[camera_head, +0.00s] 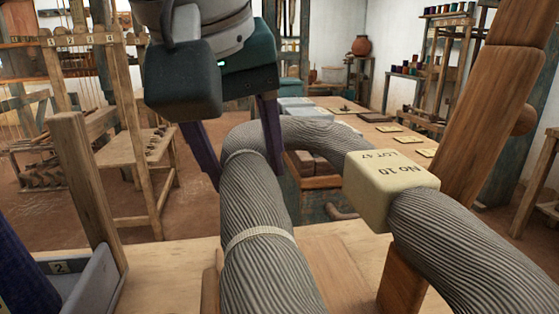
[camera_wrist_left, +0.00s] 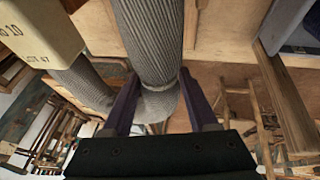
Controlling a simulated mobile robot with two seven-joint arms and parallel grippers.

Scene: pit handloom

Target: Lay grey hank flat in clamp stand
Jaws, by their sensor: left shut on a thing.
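The grey hank (camera_head: 258,200) is a thick ribbed loop with a pale tie band, and its bend is toward the far side in the head view. A cream tag block marked "No 10 LOT 47" (camera_head: 385,190) sits around its right leg. My left gripper (camera_head: 243,178) has its two purple fingers on either side of the hank near the bend and is shut on it. The hank also shows between the fingers in the left wrist view (camera_wrist_left: 150,45). Tilted wooden posts (camera_head: 490,110) stand at the right; I cannot tell whether they belong to the clamp stand. My right gripper is out of view.
A grey tray labelled 2 (camera_head: 92,278) is at the lower left, beside a wooden post (camera_head: 83,190). A wooden worktop (camera_head: 165,262) lies below the hank. Farther back are a loom frame (camera_head: 110,90), a long table (camera_head: 400,135) with cards and shelves of spools (camera_head: 430,55).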

